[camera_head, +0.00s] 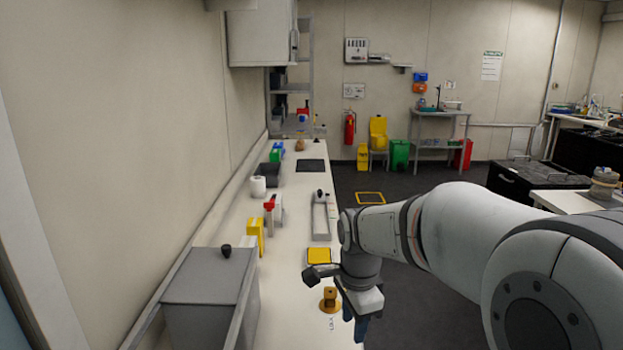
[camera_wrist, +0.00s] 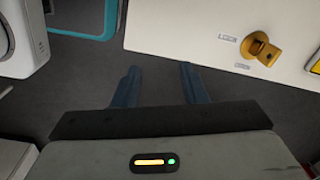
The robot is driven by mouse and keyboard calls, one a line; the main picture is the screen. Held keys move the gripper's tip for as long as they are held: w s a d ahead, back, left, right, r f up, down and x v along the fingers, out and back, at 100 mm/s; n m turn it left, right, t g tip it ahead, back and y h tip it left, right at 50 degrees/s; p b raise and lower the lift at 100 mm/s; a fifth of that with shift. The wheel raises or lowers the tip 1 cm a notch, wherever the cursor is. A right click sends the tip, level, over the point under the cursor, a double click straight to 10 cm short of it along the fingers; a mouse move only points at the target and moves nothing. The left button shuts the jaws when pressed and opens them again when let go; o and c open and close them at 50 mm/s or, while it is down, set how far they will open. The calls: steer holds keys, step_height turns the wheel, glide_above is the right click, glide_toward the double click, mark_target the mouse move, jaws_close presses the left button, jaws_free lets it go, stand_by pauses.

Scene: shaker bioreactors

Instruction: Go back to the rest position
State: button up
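My gripper (camera_head: 362,328) hangs at the right edge of the white bench (camera_head: 288,215) in the head view, at the end of my arm. In the wrist view my gripper (camera_wrist: 160,86) shows two blue fingers spread well apart, with only dark floor between them. It is open and empty. A small orange-brown fixture (camera_head: 329,299) stands on the bench just left of the gripper; it also shows in the wrist view (camera_wrist: 262,50), to the right of the fingers and apart from them.
A grey lidded box (camera_head: 205,280) stands at the near left of the bench. A yellow square (camera_head: 319,256), a grey stand (camera_head: 320,218) and a white roll (camera_head: 258,187) sit farther along. A teal-edged unit (camera_wrist: 84,15) and a white machine (camera_wrist: 20,40) flank the floor.

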steer(key=s+d+n+t, duration=0.1)
steer(key=s+d+n, duration=0.2)
steer(key=s+n, duration=0.4)
steer(key=s+d+n+t, duration=0.1)
steer(key=s+d+n, duration=0.3)
steer(key=s+n, duration=0.3)
steer(key=shift+s, duration=0.7)
